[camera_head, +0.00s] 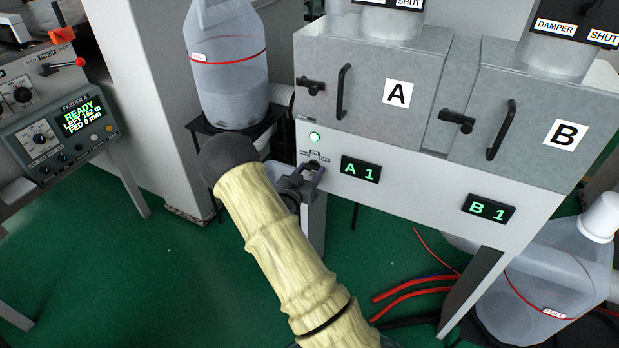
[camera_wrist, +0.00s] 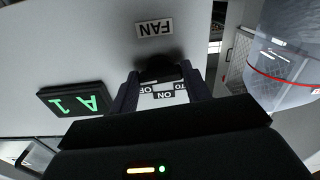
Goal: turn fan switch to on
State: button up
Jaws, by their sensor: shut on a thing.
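Labels with ON and part of OFF (camera_wrist: 163,95) show between the fingers. My gripper (camera_wrist: 161,82) is shut on the switch, one finger on each side. In the head view my gripper (camera_head: 307,176) reaches the panel just below a lit green lamp (camera_head: 314,136). The fingers and wrist partly hide the switch and its labels there. I cannot tell which mark the switch points to.
Displays A 1 (camera_head: 361,170) and B 1 (camera_head: 489,209) are right of the switch. Metal boxes A (camera_head: 372,75) and B (camera_head: 540,115) with handles stand above. A clear plastic vessel (camera_head: 228,85) stands close left. Red hoses (camera_head: 410,290) lie on the green floor.

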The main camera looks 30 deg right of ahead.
jog(key=shift+m, duration=0.5)
jog(key=shift+b, duration=0.3)
jog(key=o, duration=1)
jog(key=v, duration=1.7)
jog(key=shift+s+a, duration=0.2)
jog(key=shift+f, duration=0.1)
